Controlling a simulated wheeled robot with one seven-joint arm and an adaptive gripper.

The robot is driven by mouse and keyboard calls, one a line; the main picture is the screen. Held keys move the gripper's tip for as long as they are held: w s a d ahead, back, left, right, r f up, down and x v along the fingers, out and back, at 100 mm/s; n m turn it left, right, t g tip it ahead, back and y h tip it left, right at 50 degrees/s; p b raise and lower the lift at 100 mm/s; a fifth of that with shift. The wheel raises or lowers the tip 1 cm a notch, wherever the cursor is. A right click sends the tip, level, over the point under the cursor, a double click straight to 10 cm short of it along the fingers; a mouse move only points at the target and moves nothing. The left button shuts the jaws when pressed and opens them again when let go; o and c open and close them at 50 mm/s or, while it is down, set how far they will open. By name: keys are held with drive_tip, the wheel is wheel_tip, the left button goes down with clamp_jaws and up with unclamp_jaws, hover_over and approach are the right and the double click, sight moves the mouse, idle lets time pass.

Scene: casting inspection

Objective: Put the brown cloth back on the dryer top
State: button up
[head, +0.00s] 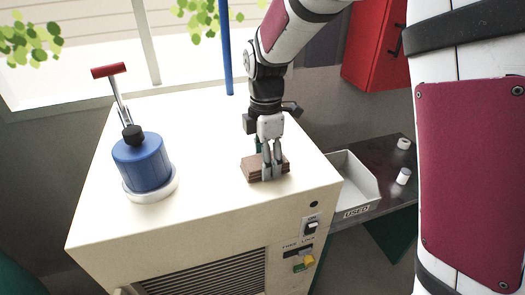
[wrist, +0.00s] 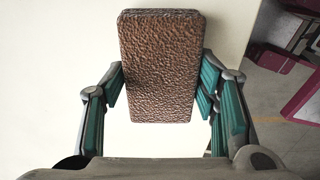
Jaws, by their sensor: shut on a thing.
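The brown cloth (head: 254,170) is a folded, rough-textured block on the cream dryer top (head: 213,130), near its front right side. In the wrist view the brown cloth (wrist: 159,60) sits lengthwise between my fingers. My gripper (head: 270,175) points down over it, with its fingers closed around its sides. In the wrist view my gripper (wrist: 160,100) has one teal-padded finger against each long side of the cloth. The cloth appears to be at the level of the dryer top; I cannot tell whether it is fully resting there.
A blue pump with a red handle (head: 142,162) stands on the dryer top at left. A white tray marked USED (head: 357,187) is on the dark side table (head: 391,160), with two small white rolls nearby. A red cabinet (head: 372,45) hangs behind. The dryer top's middle is clear.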

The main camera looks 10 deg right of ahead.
drive_tip(key=shift+f, duration=0.2)
drive_tip(key=o, duration=1)
drive_tip(key=shift+f, duration=0.1)
wheel_tip(320, 180, up, 12)
drive_tip(key=b, duration=0.3)
drive_tip(key=s+d+m+t, duration=0.2)
drive_tip(key=s+d+m, duration=0.2)
drive_tip(key=s+m, duration=0.2)
drive_tip(key=s+d+m+t, duration=0.1)
drive_tip(key=s+d+m, duration=0.3)
drive_tip(key=s+m, duration=0.3)
drive_tip(key=s+d+m+t, duration=0.2)
drive_tip(key=s+d+m, duration=0.2)
drive_tip(key=s+m, duration=0.2)
drive_tip(key=shift+s+m+t, duration=0.15)
drive_tip(key=shift+m+t, duration=0.15)
drive_tip(key=shift+m, duration=0.7)
